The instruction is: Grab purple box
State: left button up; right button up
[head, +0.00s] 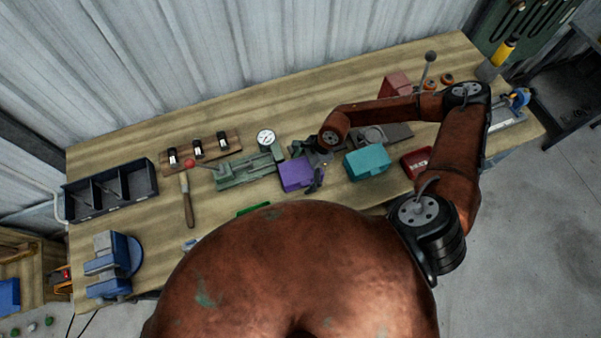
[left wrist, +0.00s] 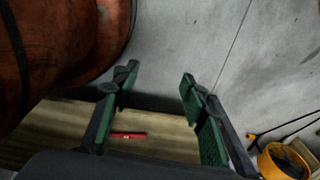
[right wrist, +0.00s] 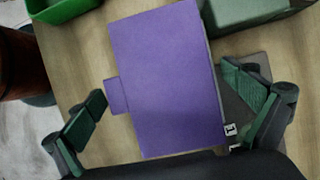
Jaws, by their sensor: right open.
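The purple box (head: 296,174) lies on the workbench, left of the teal box, in the head view. In the right wrist view the purple box (right wrist: 168,78) fills the middle, with a small tab on its left side. My right gripper (head: 303,167) is over the box and open. Its fingers (right wrist: 168,96) stand on either side of the box in the right wrist view, with gaps, so it holds nothing. My left gripper (left wrist: 158,82) is open and empty in the left wrist view, above the bench edge and floor. It is hidden in the head view.
A teal box (head: 367,161) sits right of the purple box, and a green vise (head: 245,168) sits left. A red bin (head: 416,162), a black divided tray (head: 110,190) and a blue vise (head: 111,265) also stand on the bench. A green bin (right wrist: 62,8) shows in the right wrist view.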

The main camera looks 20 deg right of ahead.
jog(key=shift+f, duration=0.25)
jog(key=c, duration=1.4)
pick_arm(q)
jog(key=shift+w, duration=0.55)
pick_arm(e)
jog(key=shift+c, duration=0.2)
pick_arm(q)
jog(key=shift+w, duration=0.1)
pick_arm(e)
jog(key=shift+r, duration=0.15)
